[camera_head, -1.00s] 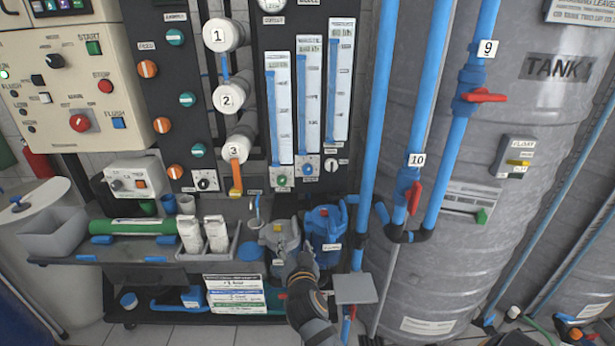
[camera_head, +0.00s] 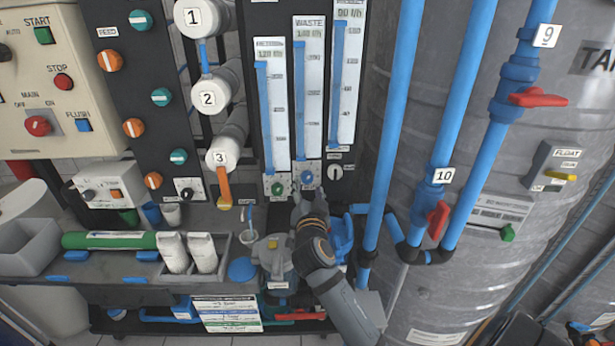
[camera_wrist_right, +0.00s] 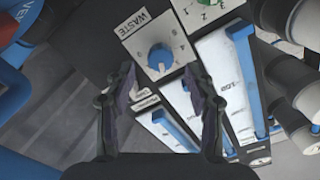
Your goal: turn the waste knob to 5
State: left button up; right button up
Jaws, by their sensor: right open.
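The waste knob (camera_head: 306,178) is a small blue knob on a white plate below the middle flowmeter (camera_head: 305,95), labelled WASTE. In the right wrist view the blue knob (camera_wrist_right: 160,57) sits on its white dial plate beside the WASTE label (camera_wrist_right: 131,24). The number it points to is too small to read. My right gripper (camera_wrist_right: 160,76) is open, with its fingers on either side of the knob's line and nothing between them. In the head view my right gripper (camera_head: 308,196) is just below the knob and partly hidden by its own wrist. My left gripper is not in view.
Blue pipes (camera_head: 390,130) stand right of the panel. A grey-lidded housing (camera_head: 273,250) and a blue one (camera_head: 341,238) are below.

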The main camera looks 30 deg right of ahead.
aim_at(307, 179)
jog(key=x, duration=0.4)
jog(key=shift+w+d+r+p, duration=0.1)
jog(key=shift+w+d+p, duration=0.05)
jog(key=shift+w+p, duration=0.2)
jog(key=shift+d, duration=0.1)
jog(key=shift+c, duration=0.8)
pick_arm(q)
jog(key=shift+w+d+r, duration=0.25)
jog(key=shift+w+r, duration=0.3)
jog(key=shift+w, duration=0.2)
pick_arm(e)
grip_shut()
